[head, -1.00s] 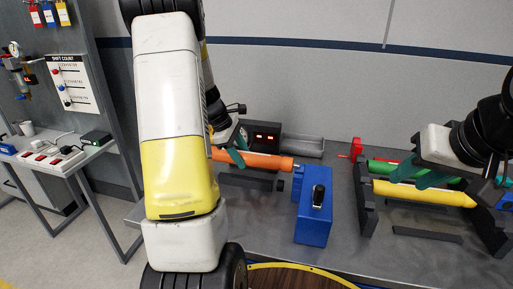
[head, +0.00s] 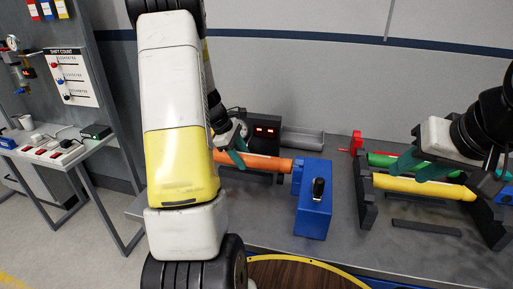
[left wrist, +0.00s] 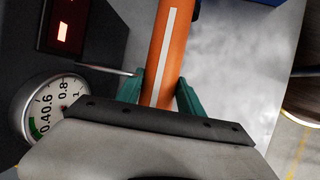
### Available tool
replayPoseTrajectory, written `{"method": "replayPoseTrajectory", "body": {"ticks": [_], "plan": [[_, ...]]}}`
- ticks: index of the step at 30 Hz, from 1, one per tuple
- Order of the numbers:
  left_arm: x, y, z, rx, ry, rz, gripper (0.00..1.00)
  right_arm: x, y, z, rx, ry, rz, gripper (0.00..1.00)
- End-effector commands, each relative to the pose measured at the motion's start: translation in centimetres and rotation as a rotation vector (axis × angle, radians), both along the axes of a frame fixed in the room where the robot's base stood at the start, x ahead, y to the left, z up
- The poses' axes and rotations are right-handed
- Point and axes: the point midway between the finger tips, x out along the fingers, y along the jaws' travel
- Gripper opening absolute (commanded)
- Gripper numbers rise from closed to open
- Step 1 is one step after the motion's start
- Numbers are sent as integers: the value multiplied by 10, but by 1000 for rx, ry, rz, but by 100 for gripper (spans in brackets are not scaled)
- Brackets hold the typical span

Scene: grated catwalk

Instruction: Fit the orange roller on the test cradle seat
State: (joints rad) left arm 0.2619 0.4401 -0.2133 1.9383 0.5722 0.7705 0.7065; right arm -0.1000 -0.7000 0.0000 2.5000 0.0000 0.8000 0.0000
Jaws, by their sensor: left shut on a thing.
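The orange roller (head: 265,164) is in my left gripper (head: 238,160), low over the dark test cradle (head: 250,177) on the bench. Its right end is close to the blue box (head: 313,205); I cannot tell whether they touch. In the left wrist view the orange roller (left wrist: 167,45), with a white stripe, passes between the teal fingers of the left gripper (left wrist: 160,92). Whether the roller rests on the seat is hidden. My right gripper (head: 420,168) has its teal fingers apart, above the rack at the right.
A green roller (head: 383,159) and a yellow roller (head: 420,187) lie in the black rack (head: 365,200). A round gauge (left wrist: 50,108) is beside the left gripper.

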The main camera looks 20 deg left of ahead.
Motion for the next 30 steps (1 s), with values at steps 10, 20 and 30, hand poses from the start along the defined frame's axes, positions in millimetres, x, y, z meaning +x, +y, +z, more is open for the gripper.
{"method": "replayPoseTrajectory", "body": {"ticks": [10,20,30], "plan": [[1,0,1,0,-2,0,52,0,0,0,0,0,0,36],[0,0,0,0,0,0,72,0,0,0,0,0,0,36],[0,0,0,0,0,0,88,0,0,0,0,0,0,36]]}}
